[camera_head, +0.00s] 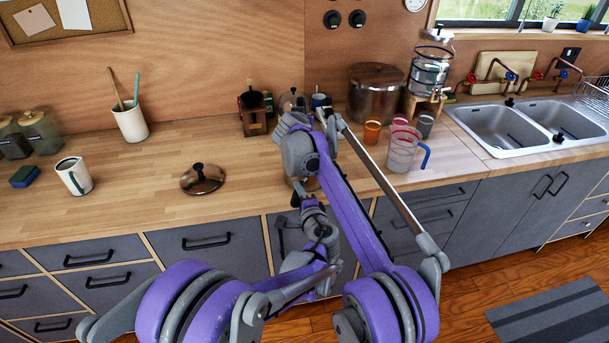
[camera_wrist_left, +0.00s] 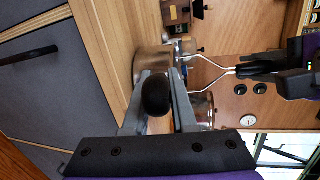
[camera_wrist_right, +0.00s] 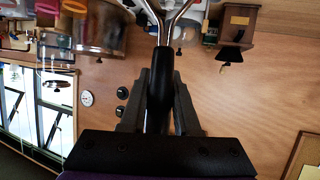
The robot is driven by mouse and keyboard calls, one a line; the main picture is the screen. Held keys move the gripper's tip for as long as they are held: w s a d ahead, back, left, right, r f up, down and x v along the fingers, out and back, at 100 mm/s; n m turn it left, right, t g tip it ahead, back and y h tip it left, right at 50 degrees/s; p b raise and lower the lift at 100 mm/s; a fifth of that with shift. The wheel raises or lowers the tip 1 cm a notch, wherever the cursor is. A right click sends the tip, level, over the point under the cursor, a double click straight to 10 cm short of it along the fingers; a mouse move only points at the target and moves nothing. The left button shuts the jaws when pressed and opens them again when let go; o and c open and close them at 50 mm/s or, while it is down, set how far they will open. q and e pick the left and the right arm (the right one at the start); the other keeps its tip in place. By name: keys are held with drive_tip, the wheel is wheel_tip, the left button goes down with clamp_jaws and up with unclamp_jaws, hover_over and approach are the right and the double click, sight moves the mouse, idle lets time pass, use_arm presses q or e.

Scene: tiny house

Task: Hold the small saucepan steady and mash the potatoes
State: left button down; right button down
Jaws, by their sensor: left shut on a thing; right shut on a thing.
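The small metal saucepan (camera_wrist_left: 150,64) stands on the wooden counter in the left wrist view. My left gripper (camera_wrist_left: 158,92) is shut on its black handle, seen end-on. My right gripper (camera_wrist_right: 160,88) is shut on the black handle of the masher (camera_wrist_right: 160,70). The masher's two metal wires (camera_wrist_left: 212,64) reach toward the open top of the saucepan in the left wrist view. I cannot tell whether its head is inside the pan. The potatoes are hidden. In the head view, my arms cover most of the saucepan and masher.
A lid (camera_head: 203,179) lies on the counter left of my arms. A white mug (camera_head: 74,175) and utensil pot (camera_head: 130,121) stand further left. A large pot (camera_head: 376,92), cups and a clear jug (camera_head: 404,149) stand to the right. The counter's front left is clear.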

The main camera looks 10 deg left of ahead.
drive_tip(key=shift+s, duration=0.15)
drive_tip(key=shift+f, duration=2.2)
drive_tip(key=shift+r, duration=2.3)
use_arm(q)
drive_tip(key=c, duration=0.6)
unclamp_jaws()
drive_tip(key=shift+c, duration=0.2)
drive_tip(key=shift+s, duration=0.1)
